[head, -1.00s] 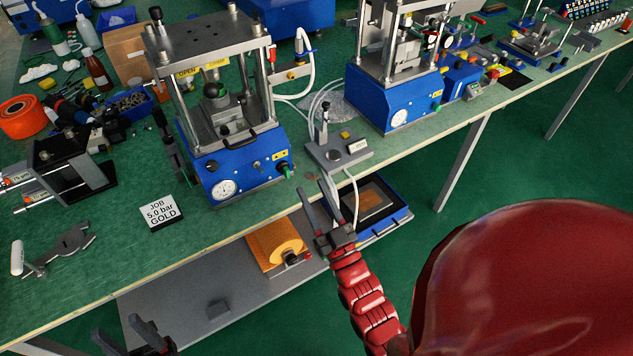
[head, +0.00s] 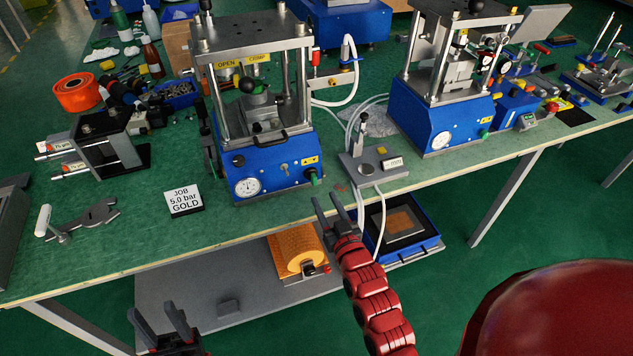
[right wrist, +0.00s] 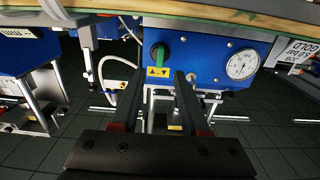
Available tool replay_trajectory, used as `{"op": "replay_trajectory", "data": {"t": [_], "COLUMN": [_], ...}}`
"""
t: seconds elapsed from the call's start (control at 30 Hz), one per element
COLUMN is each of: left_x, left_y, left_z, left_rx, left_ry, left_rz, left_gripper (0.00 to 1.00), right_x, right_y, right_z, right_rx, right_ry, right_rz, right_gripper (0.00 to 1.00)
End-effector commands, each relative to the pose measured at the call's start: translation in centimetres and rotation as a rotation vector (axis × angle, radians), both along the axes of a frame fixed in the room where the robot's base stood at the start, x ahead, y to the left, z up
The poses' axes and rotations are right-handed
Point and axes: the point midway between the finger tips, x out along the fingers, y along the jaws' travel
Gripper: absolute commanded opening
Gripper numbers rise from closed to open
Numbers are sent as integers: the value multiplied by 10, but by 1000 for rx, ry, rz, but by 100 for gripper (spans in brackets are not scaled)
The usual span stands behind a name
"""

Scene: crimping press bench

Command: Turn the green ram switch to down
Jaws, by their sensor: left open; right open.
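The green ram switch (head: 313,178) is at the lower right corner of the front panel of the blue press (head: 275,168). A yellow arrow label sits just above it. In the right wrist view, which looks upside down, the green switch (right wrist: 158,53) stands roughly upright in the picture beside the yellow label (right wrist: 158,72). My right gripper (head: 327,207) is open and empty, in front of and below the switch, apart from it. Its open fingers (right wrist: 157,78) point toward the switch. My left gripper (head: 160,322) is open and empty, low in front of the bench.
A pressure gauge (head: 247,187) is on the same panel's left. A grey box with a lever (head: 365,165) stands right of the press. A job sign (head: 185,201) stands to the left.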

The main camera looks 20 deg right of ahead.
Motion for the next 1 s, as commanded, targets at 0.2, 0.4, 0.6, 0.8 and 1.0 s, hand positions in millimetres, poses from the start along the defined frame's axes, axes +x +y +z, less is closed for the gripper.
{"op": "replay_trajectory", "data": {"t": [0.2,0.4,0.6,0.8,1.0], "left_x": [0,0,0,0,0], "left_y": [0,0,0,0,0], "left_z": [7,9,10,10,10], "left_rx": [0,0,0,0,0], "left_ry": [0,0,0,0,0], "left_rz": [0,0,0,0,0], "left_gripper": [50,50,50,50,50], "right_x": [42,64,71,70,70], "right_y": [2,3,3,3,3], "right_z": [2,0,1,0,0], "right_rx": [1,0,1,1,1], "right_ry": [0,-1,-3,-2,-1], "right_rz": [1,0,0,0,0], "right_gripper": [45,45,45,45,9]}}
